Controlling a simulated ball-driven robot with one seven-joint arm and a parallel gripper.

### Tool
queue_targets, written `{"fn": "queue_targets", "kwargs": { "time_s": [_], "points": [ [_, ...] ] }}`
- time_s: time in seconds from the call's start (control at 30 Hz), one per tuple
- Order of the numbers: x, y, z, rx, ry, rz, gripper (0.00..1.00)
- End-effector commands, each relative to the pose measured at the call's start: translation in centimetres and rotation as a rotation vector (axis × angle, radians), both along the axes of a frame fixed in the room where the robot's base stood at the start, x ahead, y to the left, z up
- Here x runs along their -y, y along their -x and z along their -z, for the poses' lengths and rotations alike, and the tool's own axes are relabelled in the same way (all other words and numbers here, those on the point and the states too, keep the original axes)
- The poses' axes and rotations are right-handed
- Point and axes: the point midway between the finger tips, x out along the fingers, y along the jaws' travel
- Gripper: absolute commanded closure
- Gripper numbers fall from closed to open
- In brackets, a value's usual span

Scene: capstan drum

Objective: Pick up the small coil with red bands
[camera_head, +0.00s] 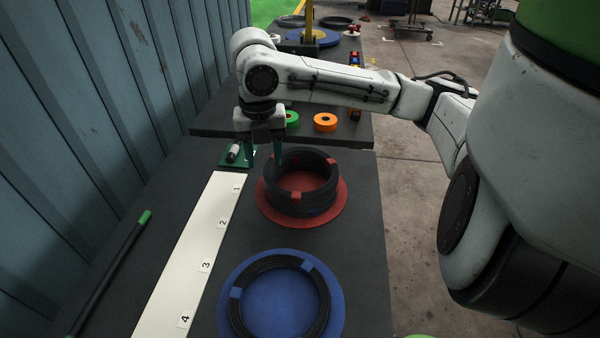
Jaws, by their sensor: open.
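The coil with red bands (302,196) is a black stacked ring on a red round plate (325,219), just beyond the middle of the table. Red bands show on its near side and its far right. My gripper (264,157) points down over the coil's far left rim. Its fingers are apart, one left of the rim and the other near the coil's wall. I cannot tell whether either finger touches the coil.
A coil with blue bands (322,288) lies nearer on a blue plate (230,327). A white numbered strip (190,258) and a green-tipped rod (112,270) lie left. Green (292,118) and orange (325,122) rolls sit beyond. A corrugated wall (90,110) bounds the left.

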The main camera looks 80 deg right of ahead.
Motion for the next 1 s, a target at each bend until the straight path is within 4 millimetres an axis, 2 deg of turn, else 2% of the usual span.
{"fn": "queue_targets", "kwargs": {
  "time_s": [0.1, 0.23, 0.53, 1.0],
  "points": [
    [0.1, 0.2, 1.9, -0.002, -0.002, 0.003, 0.51],
    [0.1, 0.2, 3.4, -0.002, -0.002, 0.002, 0.51],
    [0.1, 0.2, 3.8, 0.000, 0.000, 0.001, 0.51],
    [0.1, 0.2, 3.8, 0.000, 0.000, 0.001, 0.95]
  ]
}}
